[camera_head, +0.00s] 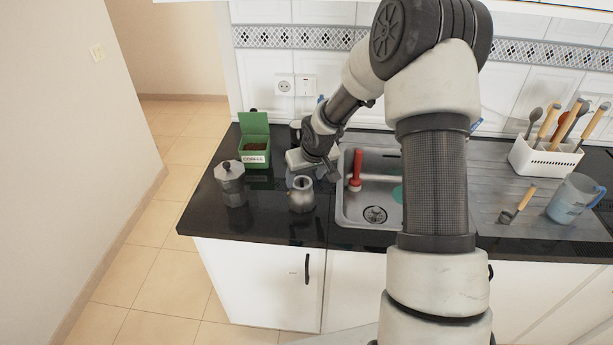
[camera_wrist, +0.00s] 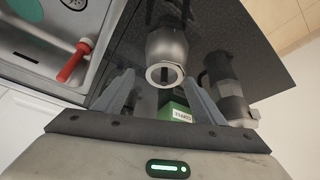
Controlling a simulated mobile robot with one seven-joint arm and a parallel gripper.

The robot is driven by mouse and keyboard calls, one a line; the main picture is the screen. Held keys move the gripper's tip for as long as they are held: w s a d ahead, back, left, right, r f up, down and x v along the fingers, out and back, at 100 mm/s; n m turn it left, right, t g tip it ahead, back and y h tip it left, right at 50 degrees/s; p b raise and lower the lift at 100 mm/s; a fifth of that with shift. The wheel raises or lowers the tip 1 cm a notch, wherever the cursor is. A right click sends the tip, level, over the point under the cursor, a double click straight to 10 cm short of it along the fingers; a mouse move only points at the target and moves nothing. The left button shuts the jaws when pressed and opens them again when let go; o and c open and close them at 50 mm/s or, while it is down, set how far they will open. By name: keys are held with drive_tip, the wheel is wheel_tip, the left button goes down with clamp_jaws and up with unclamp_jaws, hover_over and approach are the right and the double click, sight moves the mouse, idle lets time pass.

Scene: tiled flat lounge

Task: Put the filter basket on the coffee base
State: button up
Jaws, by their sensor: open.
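The coffee base (camera_head: 302,200) is a small grey metal vessel standing upright on the dark counter, left of the sink. It also shows in the wrist view (camera_wrist: 166,46), between and beyond my fingers. A pale ring with a dark opening (camera_wrist: 165,75) sits at its top. I cannot tell whether this ring is the filter basket seated there or the base's own rim; no separate basket shows elsewhere. My gripper (camera_head: 313,178) is just behind and above the base. Its fingers are spread in the wrist view (camera_wrist: 160,78), with nothing visibly clamped between them.
A grey moka pot part (camera_head: 231,184) stands left of the base. An open green coffee box (camera_head: 255,143) stands behind. The sink (camera_head: 362,210), with a red-handled tool (camera_head: 356,168), is to the right. The counter's front-left corner is clear.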

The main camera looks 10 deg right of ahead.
drive_tip(key=shift+s+a+f+g+p, duration=0.15)
drive_tip(key=shift+s+f+g+p, duration=0.25)
drive_tip(key=shift+s+f+p, duration=0.4)
drive_tip(key=v, duration=1.1)
drive_tip(key=shift+w+r, duration=0.3)
drive_tip(key=shift+r, duration=0.1)
